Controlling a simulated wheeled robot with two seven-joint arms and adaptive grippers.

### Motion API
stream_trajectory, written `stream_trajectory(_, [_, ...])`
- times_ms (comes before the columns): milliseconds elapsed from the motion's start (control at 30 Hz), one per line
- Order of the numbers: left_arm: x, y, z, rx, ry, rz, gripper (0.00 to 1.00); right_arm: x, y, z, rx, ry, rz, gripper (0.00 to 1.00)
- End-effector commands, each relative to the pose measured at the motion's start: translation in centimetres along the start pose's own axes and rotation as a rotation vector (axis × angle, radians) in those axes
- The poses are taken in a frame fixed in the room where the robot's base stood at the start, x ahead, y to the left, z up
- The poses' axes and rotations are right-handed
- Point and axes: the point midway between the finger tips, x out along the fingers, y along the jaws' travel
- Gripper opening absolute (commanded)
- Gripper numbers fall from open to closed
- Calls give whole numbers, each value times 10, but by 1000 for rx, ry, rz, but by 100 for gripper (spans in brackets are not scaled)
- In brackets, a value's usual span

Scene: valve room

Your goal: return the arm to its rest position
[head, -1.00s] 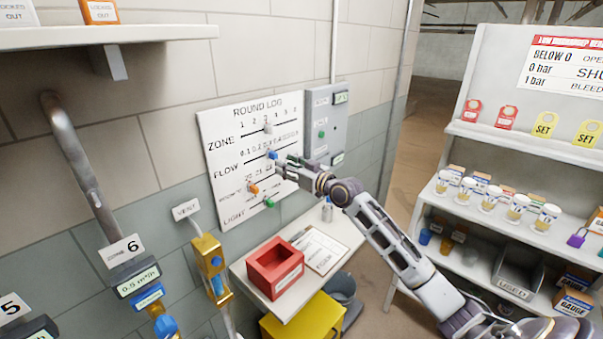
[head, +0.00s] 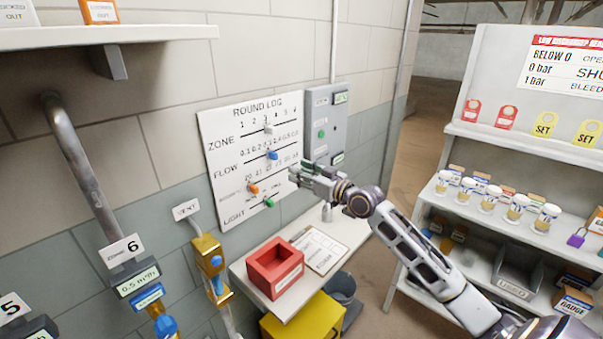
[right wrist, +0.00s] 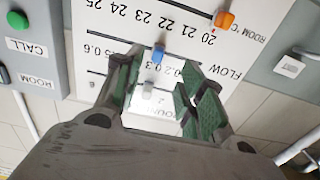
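My right gripper (head: 299,173) is in front of the right part of the white round log board (head: 215,150), at the height between its flow and temperature rows. In the right wrist view the fingers of the right gripper (right wrist: 160,85) are apart with nothing held between them. The blue flow slider (head: 273,155) shows in the gap between the fingers there, on the board behind. In the head view the gripper stands clear to the right of this slider. My right arm reaches in from the lower right. My left gripper is in neither view.
Below the arm are a red bin (head: 275,267) and a clipboard (head: 318,248) on a small table, with a yellow box (head: 305,320) beneath. A grey call panel (head: 325,125) is beside the board. A shelf rack (head: 520,148) with cups stands at the right.

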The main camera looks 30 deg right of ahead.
Motion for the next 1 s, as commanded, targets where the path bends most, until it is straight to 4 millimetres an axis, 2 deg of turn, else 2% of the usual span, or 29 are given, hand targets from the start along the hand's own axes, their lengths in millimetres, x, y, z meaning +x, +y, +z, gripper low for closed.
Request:
stream_trajectory(500, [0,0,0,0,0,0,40,0,0,0,0,-1,0,39])
stream_trajectory(667, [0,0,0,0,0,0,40,-1,-7,11,0,-25,-6,39])
stream_trajectory(767, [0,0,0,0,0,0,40,-3,-18,29,0,-68,-15,39])
stream_trajectory(867, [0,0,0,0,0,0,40,-8,-36,57,-3,-137,-26,39])
stream_trajectory(1000, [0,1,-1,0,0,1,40,-22,-67,107,-7,-267,-42,39])
